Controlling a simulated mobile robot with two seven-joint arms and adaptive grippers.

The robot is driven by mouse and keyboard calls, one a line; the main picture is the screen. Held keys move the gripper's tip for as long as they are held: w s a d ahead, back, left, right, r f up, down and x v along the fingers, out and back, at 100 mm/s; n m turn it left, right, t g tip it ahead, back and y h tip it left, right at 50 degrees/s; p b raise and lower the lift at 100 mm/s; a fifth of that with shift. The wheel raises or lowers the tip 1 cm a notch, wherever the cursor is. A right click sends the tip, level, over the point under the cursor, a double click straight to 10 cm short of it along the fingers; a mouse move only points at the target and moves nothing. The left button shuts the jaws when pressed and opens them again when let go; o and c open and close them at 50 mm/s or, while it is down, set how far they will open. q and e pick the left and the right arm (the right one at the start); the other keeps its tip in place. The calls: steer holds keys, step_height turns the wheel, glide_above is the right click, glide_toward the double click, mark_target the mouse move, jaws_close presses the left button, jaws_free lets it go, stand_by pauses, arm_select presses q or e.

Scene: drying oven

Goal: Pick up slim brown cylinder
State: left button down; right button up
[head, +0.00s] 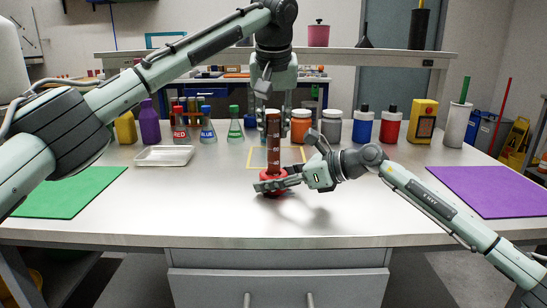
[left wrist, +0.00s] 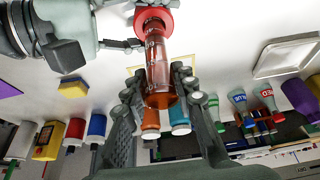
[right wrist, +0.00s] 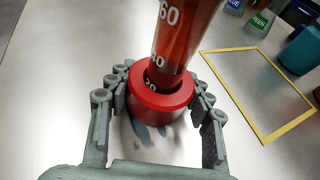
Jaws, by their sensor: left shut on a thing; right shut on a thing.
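The slim brown cylinder (head: 273,142) stands upright above the middle of the table; it has white graduation marks and a red base (head: 272,176). My left gripper (head: 274,108) comes from above and is shut on its upper part. The cylinder also shows between the left fingers in the left wrist view (left wrist: 158,60). My right gripper (head: 276,183) comes from the right and is shut around the red base, seen in the right wrist view (right wrist: 148,98). A shadow under the base suggests that it is a little off the table.
A yellow square outline (head: 299,164) lies on the table behind the cylinder. A white tray (head: 164,156), a green mat (head: 72,192) and a purple mat (head: 492,190) lie around. Several flasks, bottles and jars (head: 332,126) line the back. The front of the table is clear.

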steer(key=o, duration=1.2)
arm_select(q)
step_height(320, 180, up, 10)
arm_select(e)
steer(key=shift+d, duration=0.15)
